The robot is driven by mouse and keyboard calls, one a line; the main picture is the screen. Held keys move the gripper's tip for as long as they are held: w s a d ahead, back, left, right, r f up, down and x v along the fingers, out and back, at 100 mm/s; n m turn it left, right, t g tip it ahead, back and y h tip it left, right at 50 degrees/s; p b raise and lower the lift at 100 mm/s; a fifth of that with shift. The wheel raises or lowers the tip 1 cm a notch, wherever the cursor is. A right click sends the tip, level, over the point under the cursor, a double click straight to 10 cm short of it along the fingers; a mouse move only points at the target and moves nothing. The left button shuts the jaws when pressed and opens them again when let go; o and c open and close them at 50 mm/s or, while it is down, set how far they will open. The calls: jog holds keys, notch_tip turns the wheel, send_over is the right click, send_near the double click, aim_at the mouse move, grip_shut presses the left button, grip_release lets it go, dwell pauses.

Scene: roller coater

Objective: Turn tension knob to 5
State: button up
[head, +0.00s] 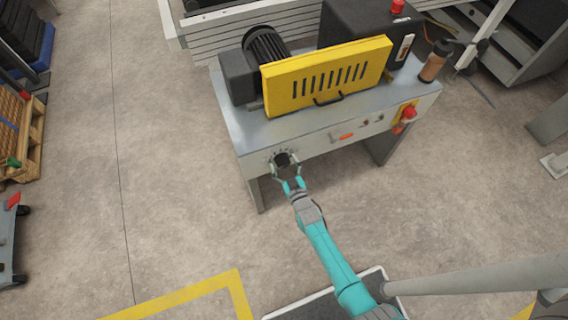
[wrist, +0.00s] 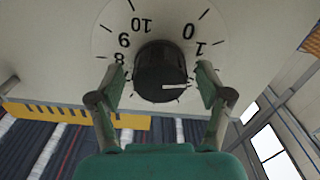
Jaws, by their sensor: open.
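The tension knob (head: 282,158) is a round black knob on the front panel of the machine, at its left end. In the wrist view the knob (wrist: 158,66) has a white pointer line aimed to the right of the picture. The numbers 0, 1, 7, 8, 9 and 10 show upside down on its white dial (wrist: 165,14); the mark at the pointer is hidden by the right finger. My gripper (head: 287,171) is open, with one finger on each side of the knob in the wrist view (wrist: 161,84). I cannot tell whether the fingers touch it.
The roller coater has a yellow guard (head: 327,75) and a motor (head: 266,45) on top. Right of the knob are an orange switch (head: 346,136) and a red emergency stop (head: 409,113). A brown bottle (head: 433,66) stands at the right end.

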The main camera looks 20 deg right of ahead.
jog(key=c, duration=1.2)
jog(key=shift+o, duration=0.2)
jog(key=shift+m, duration=0.4)
jog(key=m, duration=0.4)
jog(key=shift+m, duration=0.3)
jog(key=m, duration=0.4)
jog(key=shift+m, duration=0.3)
jog(key=m, duration=0.5)
jog(key=shift+m, duration=2.4)
